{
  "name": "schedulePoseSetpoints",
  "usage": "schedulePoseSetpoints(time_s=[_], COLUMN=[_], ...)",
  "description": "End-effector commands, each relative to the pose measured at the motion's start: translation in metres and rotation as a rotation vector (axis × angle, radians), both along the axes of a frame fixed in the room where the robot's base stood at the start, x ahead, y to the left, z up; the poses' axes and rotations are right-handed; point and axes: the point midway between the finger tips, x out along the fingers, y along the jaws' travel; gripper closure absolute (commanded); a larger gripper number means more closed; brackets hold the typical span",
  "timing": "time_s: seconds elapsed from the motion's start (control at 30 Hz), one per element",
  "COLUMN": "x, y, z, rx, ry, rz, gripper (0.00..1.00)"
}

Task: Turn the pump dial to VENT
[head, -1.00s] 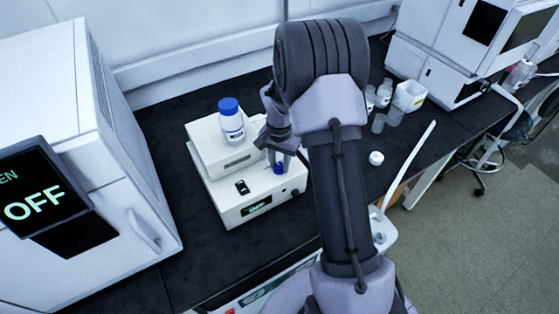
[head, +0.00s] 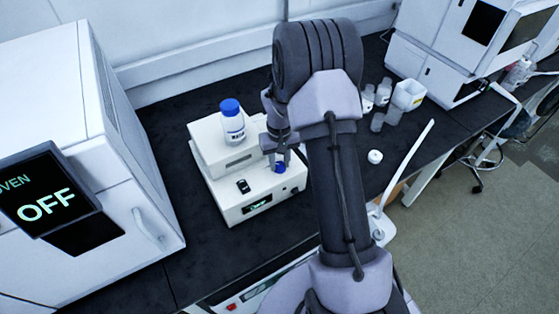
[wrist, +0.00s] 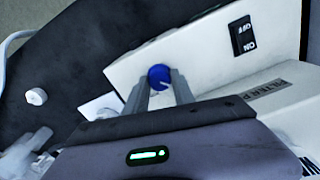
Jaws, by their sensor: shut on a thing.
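The pump (head: 238,210) is a white stepped box on the dark bench in the head view, with a small lit display on its front. Its blue dial (head: 279,167) sits on the lower top face, near the right end. My gripper (head: 279,161) reaches down onto the dial. In the wrist view the two fingers stand on either side of the blue dial (wrist: 159,77) and are shut on it. A pale pointer line shows on the dial, slanting to the lower right. No VENT mark can be read; the fingers and gripper body hide part of the face around the dial.
A blue-capped bottle (head: 232,121) stands on the pump's upper step. A black rocker switch (head: 243,186) is left of the dial. An oven reading OFF (head: 47,204) stands at left.

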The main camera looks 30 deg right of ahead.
Motion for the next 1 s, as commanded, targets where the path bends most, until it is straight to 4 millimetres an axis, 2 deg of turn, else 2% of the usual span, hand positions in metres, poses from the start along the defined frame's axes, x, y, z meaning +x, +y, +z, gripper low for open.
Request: schedulePoseSetpoints(time_s=[0.63,0.67,0.73,0.77,1.0], x=[0.0009,0.0009,0.0008,0.0007,0.0003], y=[-0.0002,-0.0002,-0.0002,-0.0001,-0.0001], z=[0.0007,0.0007,0.0006,0.0006,0.0002], rx=[-0.002,-0.002,0.000,0.000,0.000], ry=[-0.003,-0.003,-0.002,-0.002,-0.001], rz=[0.045,0.045,0.045,0.045,0.044], gripper=[1.00,0.66,0.52,0.48,0.48])
